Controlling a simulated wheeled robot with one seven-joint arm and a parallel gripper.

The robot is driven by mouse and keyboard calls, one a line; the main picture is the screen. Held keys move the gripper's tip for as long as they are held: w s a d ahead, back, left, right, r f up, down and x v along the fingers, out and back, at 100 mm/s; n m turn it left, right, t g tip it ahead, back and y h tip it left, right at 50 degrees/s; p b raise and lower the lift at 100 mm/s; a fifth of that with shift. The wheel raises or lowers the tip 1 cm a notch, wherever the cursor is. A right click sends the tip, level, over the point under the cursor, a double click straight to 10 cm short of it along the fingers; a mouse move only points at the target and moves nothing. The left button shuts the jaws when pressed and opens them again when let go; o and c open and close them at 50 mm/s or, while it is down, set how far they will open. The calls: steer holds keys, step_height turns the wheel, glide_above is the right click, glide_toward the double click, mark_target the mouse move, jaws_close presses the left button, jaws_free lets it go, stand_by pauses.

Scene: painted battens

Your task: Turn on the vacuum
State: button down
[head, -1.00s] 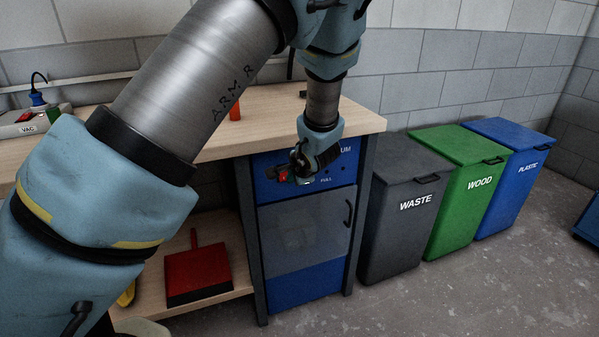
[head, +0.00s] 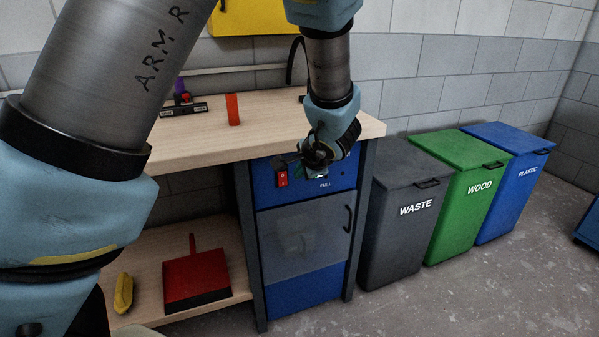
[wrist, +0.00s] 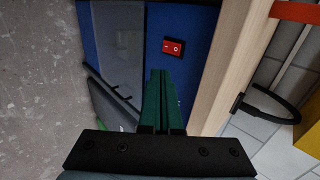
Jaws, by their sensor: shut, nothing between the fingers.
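The vacuum is a blue cabinet (head: 305,290) under the workbench, with a grey see-through door. Its red rocker switch (head: 282,178) is at the upper left of the front panel. The switch also shows in the wrist view (wrist: 173,46), with white marks; I cannot tell which way it is pressed. My gripper (head: 301,172) is in front of the panel, just right of the switch, and covers part of the panel lettering. In the wrist view its green fingers (wrist: 160,74) are shut and empty, their tips beside the switch and apart from it in the picture.
A red dustpan (head: 196,277) and a yellow object (head: 123,293) lie on the lower shelf. A grey waste bin (head: 400,225) stands close right of the cabinet. Floor in front is clear.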

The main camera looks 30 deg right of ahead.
mark_target(286, 183)
steer(key=m+b, duration=0.1)
steer(key=m, duration=0.5)
steer(key=m+g+b, duration=0.1)
steer(key=m, duration=0.5)
steer(key=f+m+b, duration=0.1)
steer(key=m, duration=0.5)
steer(key=shift+w+f+b, duration=0.1)
steer(key=shift+w+b, duration=0.2)
steer(key=x, duration=0.8)
steer(key=w+r+x, duration=0.1)
steer(key=x, duration=0.3)
steer(key=shift+w+d+f, duration=0.1)
steer(key=shift+w, duration=0.6)
